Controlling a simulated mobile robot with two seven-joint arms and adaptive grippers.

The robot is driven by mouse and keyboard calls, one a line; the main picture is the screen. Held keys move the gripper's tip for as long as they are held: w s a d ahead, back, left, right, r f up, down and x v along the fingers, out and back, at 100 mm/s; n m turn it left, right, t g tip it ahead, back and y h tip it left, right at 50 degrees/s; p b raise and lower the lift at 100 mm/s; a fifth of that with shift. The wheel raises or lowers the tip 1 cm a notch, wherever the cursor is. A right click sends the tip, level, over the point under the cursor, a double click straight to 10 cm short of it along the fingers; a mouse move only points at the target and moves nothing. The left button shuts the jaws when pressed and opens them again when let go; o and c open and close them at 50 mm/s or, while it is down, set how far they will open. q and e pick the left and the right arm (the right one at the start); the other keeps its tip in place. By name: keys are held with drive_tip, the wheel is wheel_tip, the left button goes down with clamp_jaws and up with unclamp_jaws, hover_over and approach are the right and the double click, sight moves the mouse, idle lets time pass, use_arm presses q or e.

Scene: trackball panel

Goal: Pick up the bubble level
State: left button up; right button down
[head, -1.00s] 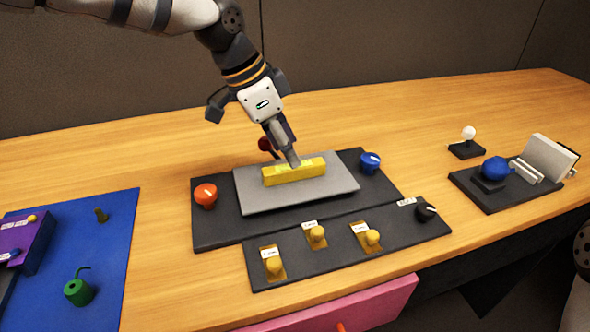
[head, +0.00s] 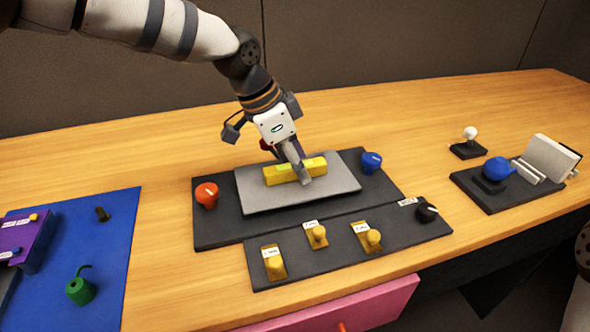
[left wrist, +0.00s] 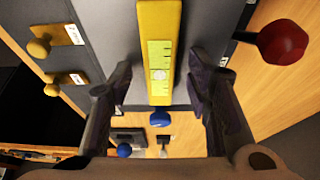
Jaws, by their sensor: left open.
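The yellow bubble level (head: 281,175) lies on the grey plate (head: 262,203) in the middle of the black panel. In the left wrist view the level (left wrist: 158,28) runs lengthwise between the fingers, with its green-yellow vial facing up. My left gripper (head: 302,176) is over the right part of the level, one finger on the near side. In the left wrist view the left gripper (left wrist: 158,85) is open, with a finger on each side of the level and a gap to each. The far finger is mostly hidden in the head view. My right gripper is out of view.
An orange knob (head: 207,195) and a blue knob (head: 371,162) flank the plate. A red ball knob (left wrist: 283,42) stands behind it. Several yellow switches and a black knob (head: 427,211) are in front. A blue trackball (head: 497,169) is at the right.

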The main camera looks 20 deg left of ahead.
use_arm(q)
drive_tip(key=shift+c, duration=0.2)
clamp_jaws()
